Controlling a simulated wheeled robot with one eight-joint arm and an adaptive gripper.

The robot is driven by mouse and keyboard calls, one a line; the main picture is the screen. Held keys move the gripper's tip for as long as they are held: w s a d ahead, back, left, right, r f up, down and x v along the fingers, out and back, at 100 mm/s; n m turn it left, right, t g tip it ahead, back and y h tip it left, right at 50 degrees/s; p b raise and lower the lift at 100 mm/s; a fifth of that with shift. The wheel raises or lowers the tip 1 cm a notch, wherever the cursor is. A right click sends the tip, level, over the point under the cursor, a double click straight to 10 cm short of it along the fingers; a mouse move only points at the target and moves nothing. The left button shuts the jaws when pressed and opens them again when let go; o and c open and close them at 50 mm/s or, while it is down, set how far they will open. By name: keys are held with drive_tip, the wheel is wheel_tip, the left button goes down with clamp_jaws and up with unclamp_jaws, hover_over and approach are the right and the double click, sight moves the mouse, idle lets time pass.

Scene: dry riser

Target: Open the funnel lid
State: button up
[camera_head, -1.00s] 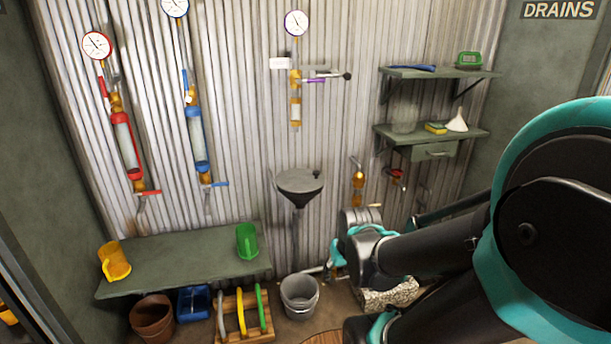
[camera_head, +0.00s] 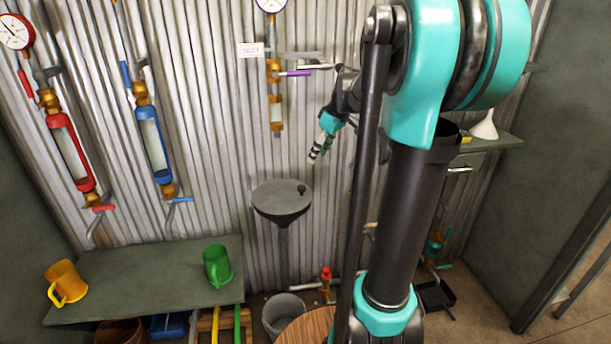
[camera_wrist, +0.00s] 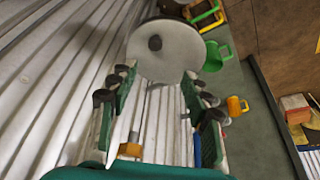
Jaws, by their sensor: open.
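The funnel (camera_head: 282,203) is mounted on the corrugated wall. Its flat grey lid lies closed over it, with a small dark knob (camera_head: 301,189) near the right edge. In the wrist view the round lid (camera_wrist: 180,52) lies beyond the fingertips, with its knob (camera_wrist: 155,43) left of the lid's middle. My gripper (camera_head: 316,153) is above and to the right of the funnel, apart from it. In the wrist view my gripper (camera_wrist: 158,85) has its two fingers spread, with nothing between them.
A purple-handled valve (camera_head: 295,73) is on the pipe above the funnel. A green shelf (camera_head: 150,285) at lower left holds a yellow jug (camera_head: 66,283) and a green jug (camera_head: 217,266). A grey bucket (camera_head: 284,314) stands below the funnel. My arm hides much of the right side.

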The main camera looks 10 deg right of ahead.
drive_tip(key=w, duration=0.1)
approach(302, 187)
drive_tip(key=x, duration=0.8)
drive_tip(key=shift+w+a+f, duration=0.1)
drive_tip(key=shift+w+f, duration=0.1)
drive_tip(key=shift+f, duration=0.1)
drive_tip(key=shift+c, duration=0.4)
clamp_jaws()
